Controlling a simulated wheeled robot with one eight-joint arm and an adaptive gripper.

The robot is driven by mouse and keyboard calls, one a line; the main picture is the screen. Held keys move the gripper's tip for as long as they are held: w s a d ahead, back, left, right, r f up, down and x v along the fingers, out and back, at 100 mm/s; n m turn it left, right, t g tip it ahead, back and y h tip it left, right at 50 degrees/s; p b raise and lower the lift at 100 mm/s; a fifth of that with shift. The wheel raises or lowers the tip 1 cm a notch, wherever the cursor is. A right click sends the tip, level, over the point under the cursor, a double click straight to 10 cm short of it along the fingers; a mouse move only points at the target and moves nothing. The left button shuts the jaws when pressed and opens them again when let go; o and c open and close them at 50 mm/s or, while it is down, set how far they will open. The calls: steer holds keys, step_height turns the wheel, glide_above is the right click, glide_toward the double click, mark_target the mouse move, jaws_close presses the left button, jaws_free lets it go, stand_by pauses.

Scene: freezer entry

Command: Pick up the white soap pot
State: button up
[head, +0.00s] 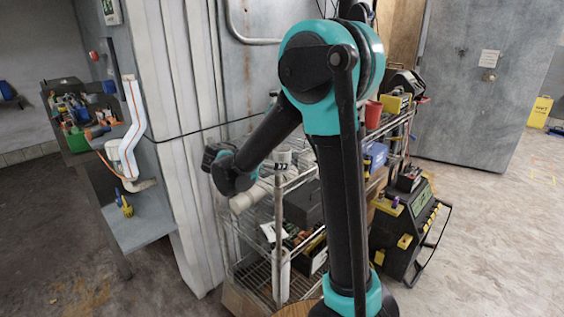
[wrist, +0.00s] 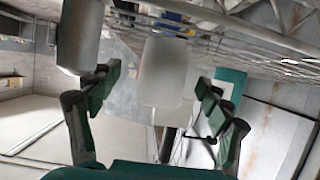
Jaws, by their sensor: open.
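A plain white cylinder, which looks like the white soap pot (wrist: 165,72), stands in the middle of the wrist view. My gripper (wrist: 157,84) is open, with one green-padded finger on each side of the pot. Gaps show between the pot and both pads, and I cannot tell how far ahead of the fingertips it is. In the head view my arm reaches down to the wire shelf unit, and my fingers are mostly hidden there. I cannot tell for sure which pale item in the head view is the pot.
A grey cylinder (wrist: 80,35) is close by my left finger in the wrist view. In the head view, the wire shelf unit (head: 279,235) holds boxes and tools. A ribbed pale wall column (head: 165,120) stands to its left. Open floor (head: 490,240) lies to the right.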

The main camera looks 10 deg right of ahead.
mark_target(282, 159)
steer(key=x, duration=0.4)
steer(key=shift+w+d, duration=0.1)
steer(key=shift+w, duration=0.4)
steer(key=c, duration=1.3)
